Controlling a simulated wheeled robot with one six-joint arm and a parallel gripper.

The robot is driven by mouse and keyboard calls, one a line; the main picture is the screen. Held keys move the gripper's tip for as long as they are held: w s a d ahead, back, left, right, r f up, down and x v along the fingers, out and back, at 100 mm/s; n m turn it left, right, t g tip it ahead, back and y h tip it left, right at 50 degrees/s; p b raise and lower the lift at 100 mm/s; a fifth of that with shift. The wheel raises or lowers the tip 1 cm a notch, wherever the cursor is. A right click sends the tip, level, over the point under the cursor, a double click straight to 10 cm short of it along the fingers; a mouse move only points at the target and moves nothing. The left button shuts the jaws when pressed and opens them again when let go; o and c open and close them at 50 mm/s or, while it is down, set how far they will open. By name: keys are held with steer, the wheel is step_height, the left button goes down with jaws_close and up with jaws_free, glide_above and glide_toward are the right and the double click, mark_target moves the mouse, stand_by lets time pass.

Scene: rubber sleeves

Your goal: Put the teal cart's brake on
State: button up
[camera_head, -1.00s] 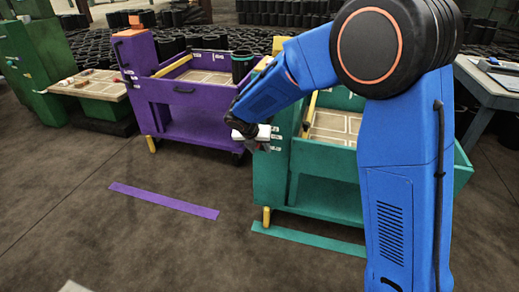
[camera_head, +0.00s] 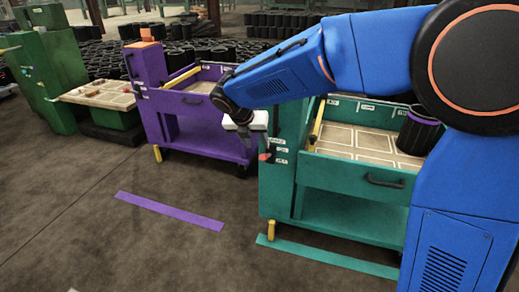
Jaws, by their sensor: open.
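The teal cart (camera_head: 345,206) stands at right centre, with a tall post (camera_head: 280,190) at its left end. A small red part (camera_head: 265,156), perhaps the brake handle, is on the post's left side beside small white labels (camera_head: 279,152). My gripper (camera_head: 262,142) is open and close to the red part, just above it. Its white body is left of the post. The fingers are small and dark here, and I cannot tell whether they touch the red part. My blue arm hides the top of the post.
A purple cart (camera_head: 200,125) stands close behind and left of my gripper. A dark sleeve with a purple rim (camera_head: 420,132) is in the teal cart's tray. Teal (camera_head: 325,257) and purple (camera_head: 168,211) strips mark the floor. The floor at front left is clear.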

steer(key=shift+v, duration=0.95)
steer(key=shift+d, duration=0.1)
